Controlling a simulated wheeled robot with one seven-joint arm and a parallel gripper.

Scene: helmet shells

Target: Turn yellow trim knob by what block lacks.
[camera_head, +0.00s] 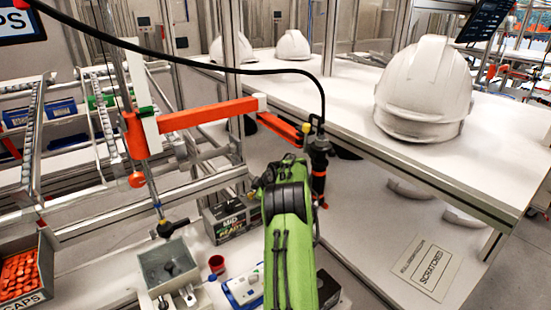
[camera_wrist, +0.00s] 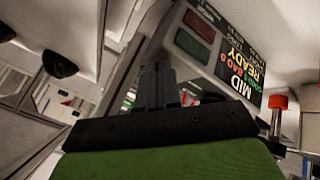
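The display box (camera_head: 226,219) stands on the bench in the head view, partly behind my green arm. The wrist view shows its screen (camera_wrist: 240,62) close by, with "MID", "GOOD", "BAD 0" and "READY" and green and red panels. A small yellow spot (camera_head: 251,195) shows beside the box; I cannot tell whether it is the yellow trim knob. A blue-and-white block (camera_head: 243,287) lies left of my arm. My gripper (camera_wrist: 158,75) points towards the side of the display box; its dark fingers look close together, and I cannot tell whether they are shut. My arm hides it in the head view.
An orange-red capped post (camera_wrist: 278,103) stands right of the screen. A grey metal box (camera_head: 168,266), a red cup (camera_head: 217,264) and a bin of orange caps (camera_head: 20,275) stand at lower left. A driver (camera_head: 319,160) hangs beyond my arm. A white helmet (camera_head: 424,88) sits on the right table.

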